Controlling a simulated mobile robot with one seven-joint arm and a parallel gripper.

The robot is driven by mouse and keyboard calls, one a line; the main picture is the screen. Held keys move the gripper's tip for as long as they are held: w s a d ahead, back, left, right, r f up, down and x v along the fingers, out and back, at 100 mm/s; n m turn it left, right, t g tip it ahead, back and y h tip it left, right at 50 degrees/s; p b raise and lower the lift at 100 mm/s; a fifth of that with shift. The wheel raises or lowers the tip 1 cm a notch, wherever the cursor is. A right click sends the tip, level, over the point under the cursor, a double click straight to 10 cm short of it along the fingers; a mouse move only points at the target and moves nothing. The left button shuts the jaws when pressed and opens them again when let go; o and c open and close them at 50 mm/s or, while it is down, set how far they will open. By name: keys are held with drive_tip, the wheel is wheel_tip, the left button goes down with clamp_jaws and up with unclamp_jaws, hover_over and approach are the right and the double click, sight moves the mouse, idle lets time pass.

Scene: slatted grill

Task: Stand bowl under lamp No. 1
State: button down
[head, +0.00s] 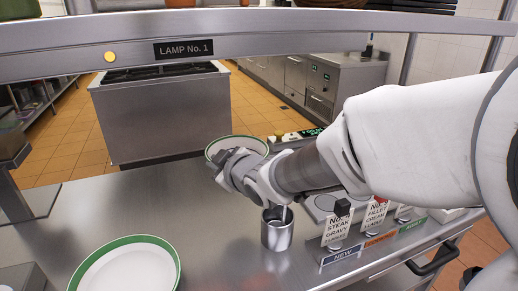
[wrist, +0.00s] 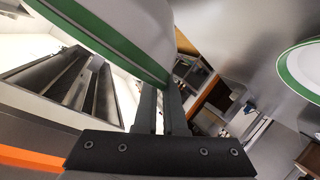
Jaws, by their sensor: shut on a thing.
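The bowl (head: 236,140), white inside with a green rim, is held at its near edge by my gripper (head: 228,165) in the head view. In the wrist view the dark fingers (wrist: 163,108) are shut on the bowl (wrist: 115,45), whose green band crosses the upper part. The gripper hides the bowl's near side and underside, so I cannot tell whether it touches the counter. The sign for lamp No. 1 (head: 184,47) is on the metal overhead bar, up and to the left of the bowl. The lamp itself cannot be made out.
A green-rimmed white plate (head: 125,268) lies on the steel counter (head: 200,235) at front left. It also shows in the wrist view (wrist: 304,68). A metal pot (head: 277,233) stands below my arm. Label cards (head: 338,230) stand at right. The left-middle counter is clear.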

wheel_tip(320, 180, down, 15)
drive_tip(key=b, duration=0.3)
drive_tip(key=shift+r, duration=0.15)
drive_tip(key=shift+f, duration=0.2)
drive_tip(key=c, duration=1)
unclamp_jaws()
drive_tip(key=shift+r, duration=0.15)
